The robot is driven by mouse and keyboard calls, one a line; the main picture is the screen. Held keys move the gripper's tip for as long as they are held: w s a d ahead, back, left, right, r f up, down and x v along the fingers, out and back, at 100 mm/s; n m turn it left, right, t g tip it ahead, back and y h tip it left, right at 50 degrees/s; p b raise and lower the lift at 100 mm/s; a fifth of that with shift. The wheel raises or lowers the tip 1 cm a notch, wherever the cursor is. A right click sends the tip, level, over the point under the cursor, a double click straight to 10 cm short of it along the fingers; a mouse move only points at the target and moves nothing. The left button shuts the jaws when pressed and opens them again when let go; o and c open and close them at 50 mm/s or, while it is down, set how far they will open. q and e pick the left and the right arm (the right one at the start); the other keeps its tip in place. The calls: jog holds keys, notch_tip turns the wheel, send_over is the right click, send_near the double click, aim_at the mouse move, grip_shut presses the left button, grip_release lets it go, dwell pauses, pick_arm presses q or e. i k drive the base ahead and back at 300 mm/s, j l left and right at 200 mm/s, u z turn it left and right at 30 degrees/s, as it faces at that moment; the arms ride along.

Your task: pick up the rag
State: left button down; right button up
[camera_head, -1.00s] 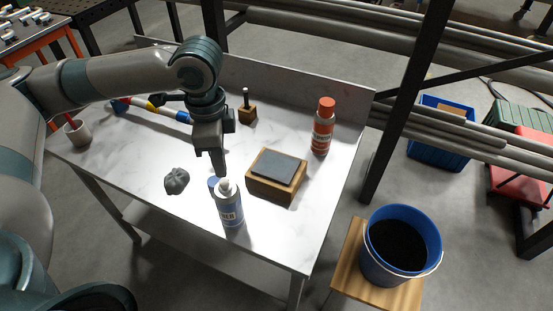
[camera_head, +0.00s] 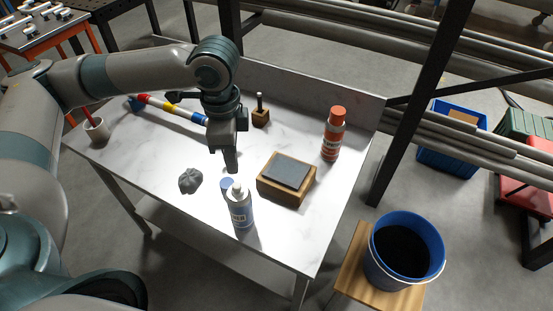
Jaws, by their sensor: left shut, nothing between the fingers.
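The rag (camera_head: 190,181) is a dark grey crumpled lump on the white marbled table (camera_head: 205,232), left of the blue-and-white bottle. My left gripper (camera_head: 231,167) points down above the table, to the right of the rag and just behind the bottle. Its fingers are shut and hold nothing. The rag lies free, apart from the gripper. My right gripper does not show.
The blue-and-white bottle (camera_head: 241,212) stands near the table's front edge. A grey block on a wooden base (camera_head: 287,178) and an orange-capped bottle (camera_head: 333,134) stand to the right. A cup (camera_head: 97,129) stands at the left. A blue bucket (camera_head: 374,272) sits on a stool.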

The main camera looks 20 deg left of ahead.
aim_at(188, 181)
jog(key=u, duration=1.5)
